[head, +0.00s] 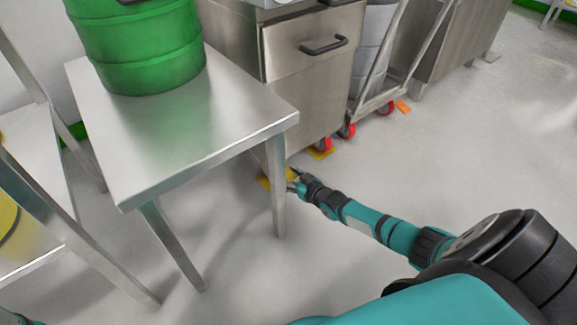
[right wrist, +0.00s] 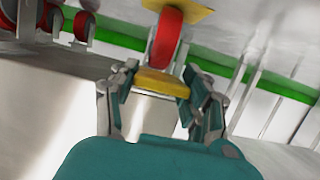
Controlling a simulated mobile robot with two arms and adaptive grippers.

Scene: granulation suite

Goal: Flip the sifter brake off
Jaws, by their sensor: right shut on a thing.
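The steel cabinet (head: 312,70), which I take to be the sifter's body, stands behind the steel table. Yellow parts (head: 291,174) show low at its near corner, partly hidden by a table leg and my gripper. My right gripper (head: 294,185) reaches in low there, beside the table leg. In the right wrist view, its fingers (right wrist: 162,98) are shut on a yellow brake tab (right wrist: 162,83), one finger on each side. The tab sits against a caster with a red wheel (right wrist: 166,42). Whether the brake is on or off, I cannot tell.
The steel table (head: 190,135) carries a green drum (head: 140,50), and its legs stand close to my right gripper. The floor at the right is clear.

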